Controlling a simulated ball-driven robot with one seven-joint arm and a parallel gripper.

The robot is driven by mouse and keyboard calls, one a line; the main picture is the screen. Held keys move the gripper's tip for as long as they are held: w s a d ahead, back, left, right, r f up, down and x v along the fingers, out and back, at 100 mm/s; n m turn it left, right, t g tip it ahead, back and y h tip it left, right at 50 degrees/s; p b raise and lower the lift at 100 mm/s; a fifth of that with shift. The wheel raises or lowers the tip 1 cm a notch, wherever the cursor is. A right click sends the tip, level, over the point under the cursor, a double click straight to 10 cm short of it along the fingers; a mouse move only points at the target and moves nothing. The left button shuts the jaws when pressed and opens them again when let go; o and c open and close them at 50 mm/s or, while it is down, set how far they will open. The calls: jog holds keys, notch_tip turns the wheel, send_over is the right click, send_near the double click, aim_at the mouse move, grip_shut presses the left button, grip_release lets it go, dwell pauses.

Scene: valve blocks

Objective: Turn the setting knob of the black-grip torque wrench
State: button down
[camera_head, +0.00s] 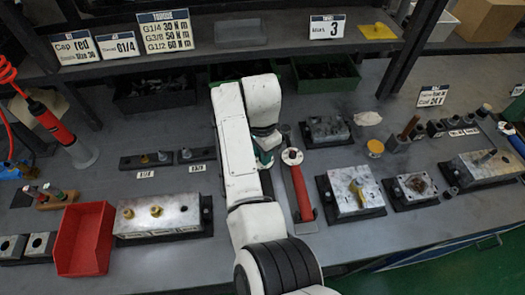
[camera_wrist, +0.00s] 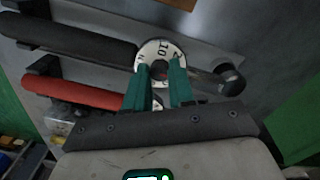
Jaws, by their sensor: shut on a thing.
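The black-grip torque wrench (camera_wrist: 75,40) lies across the upper left of the wrist view, its dark grip ending at a white numbered dial (camera_wrist: 152,48) that reads 10 near the top. My gripper (camera_wrist: 160,70) has its two green fingers at the middle of this dial, shut on the setting knob (camera_wrist: 159,72), which is mostly hidden between them. In the head view my white arm covers the gripper and most of this wrench. A red-grip wrench (camera_wrist: 80,93) lies beside it; its grip (camera_head: 301,190) and white dial (camera_head: 291,156) also show in the head view.
A red bin (camera_head: 84,240) and a valve block (camera_head: 160,215) stand left of my arm. Other blocks (camera_head: 350,191) stand to the right. The torque sign (camera_head: 165,31) is on the shelf above. Bare bench lies along parts of the front edge.

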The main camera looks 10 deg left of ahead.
dwell(0.4)
jog(key=c, duration=0.9)
grip_release()
jog(key=shift+c, duration=0.2)
jog(key=shift+s+f, duration=0.1)
